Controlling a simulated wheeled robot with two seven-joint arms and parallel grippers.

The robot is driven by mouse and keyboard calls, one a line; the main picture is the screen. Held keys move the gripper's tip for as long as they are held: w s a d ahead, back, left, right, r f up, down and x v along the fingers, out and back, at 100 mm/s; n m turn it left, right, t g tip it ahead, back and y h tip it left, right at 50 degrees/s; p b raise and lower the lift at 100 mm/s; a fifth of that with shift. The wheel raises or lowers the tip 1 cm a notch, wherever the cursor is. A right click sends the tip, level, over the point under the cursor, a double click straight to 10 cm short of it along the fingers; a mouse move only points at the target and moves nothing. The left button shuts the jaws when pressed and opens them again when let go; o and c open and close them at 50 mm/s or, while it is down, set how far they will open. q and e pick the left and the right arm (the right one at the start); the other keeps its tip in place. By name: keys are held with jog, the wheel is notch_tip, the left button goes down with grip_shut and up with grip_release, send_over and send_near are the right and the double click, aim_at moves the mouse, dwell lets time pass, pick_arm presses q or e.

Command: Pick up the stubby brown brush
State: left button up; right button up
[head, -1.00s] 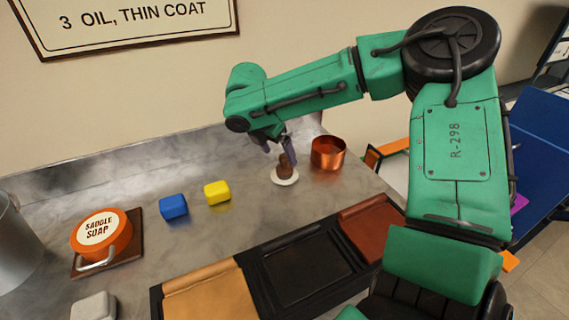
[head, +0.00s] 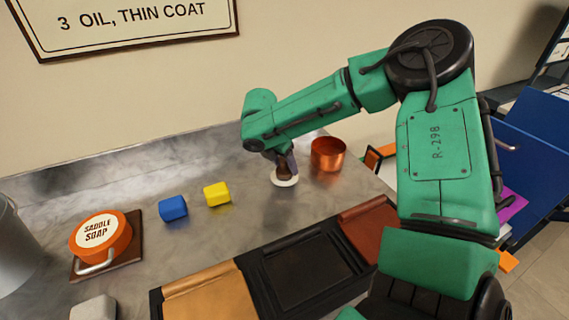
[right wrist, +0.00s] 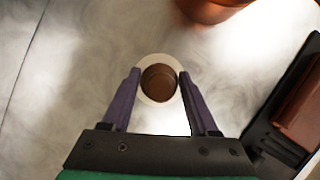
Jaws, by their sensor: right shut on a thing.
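The brush is partly hidden by the fingers in the head view. My left gripper is out of view.
A copper pot (head: 328,154) stands just right of the brush. A yellow block (head: 217,194) and a blue block (head: 173,208) lie to the left. The orange saddle soap tin (head: 100,236) is farther left. Leather panels in a black tray (head: 252,300) lie in front.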

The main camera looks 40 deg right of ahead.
jog(key=shift+r, duration=0.1)
notch_tip(320, 180, up, 20)
jog(key=p, duration=0.2)
